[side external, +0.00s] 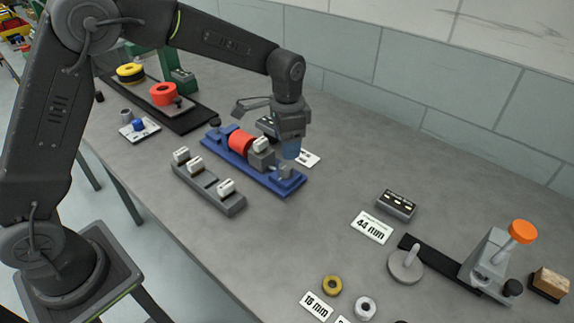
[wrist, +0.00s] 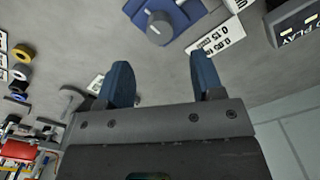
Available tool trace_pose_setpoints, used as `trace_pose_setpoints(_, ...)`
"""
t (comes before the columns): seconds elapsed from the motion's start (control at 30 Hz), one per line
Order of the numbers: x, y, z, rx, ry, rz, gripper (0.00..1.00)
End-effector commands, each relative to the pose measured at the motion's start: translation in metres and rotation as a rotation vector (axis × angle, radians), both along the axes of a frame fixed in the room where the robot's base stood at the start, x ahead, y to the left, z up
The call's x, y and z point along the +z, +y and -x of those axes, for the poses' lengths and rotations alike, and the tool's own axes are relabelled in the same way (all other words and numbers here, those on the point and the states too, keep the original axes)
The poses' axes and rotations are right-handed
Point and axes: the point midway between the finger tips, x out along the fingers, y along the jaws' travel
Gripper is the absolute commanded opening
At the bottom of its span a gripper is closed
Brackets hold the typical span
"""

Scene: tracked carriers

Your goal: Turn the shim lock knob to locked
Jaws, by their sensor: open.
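The blue fixture (side external: 220,152) lies on the bench under my gripper, with a red cylinder (side external: 241,140) and a grey block (side external: 262,160) on it. A small grey knob (side external: 285,171) sits at the fixture's near right end. In the wrist view a round grey knob (wrist: 160,27) with a pale mark shows on blue. My gripper (side external: 291,150) is just above that end, its blue fingers apart and empty. In the wrist view the gripper (wrist: 160,68) is open, and the knob lies beyond the fingertips, not between them. I cannot read the knob's lock setting.
A grey rack (side external: 208,191) with white-tagged blocks lies in front of the fixture. A white card with printed numbers (wrist: 212,38) lies beside it. A dark box (wrist: 296,25) stands nearby.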

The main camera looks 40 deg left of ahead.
Motion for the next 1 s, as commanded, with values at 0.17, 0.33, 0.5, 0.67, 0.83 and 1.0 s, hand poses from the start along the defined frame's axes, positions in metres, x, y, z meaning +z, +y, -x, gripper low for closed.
trace_pose_setpoints(0.17,-0.038,0.000,0.001,0.001,0.004,-0.001,0.61)
trace_pose_setpoints(0.33,-0.062,0.000,0.000,0.001,0.001,0.000,0.61)
trace_pose_setpoints(0.5,-0.073,0.000,0.000,0.001,-0.001,0.001,0.61)
trace_pose_setpoints(0.67,-0.076,0.000,0.000,0.001,-0.002,0.000,0.61)
trace_pose_setpoints(0.83,-0.075,0.000,0.000,0.001,-0.002,0.000,0.59)
trace_pose_setpoints(1.0,-0.075,0.000,0.000,0.001,-0.002,0.001,0.43)
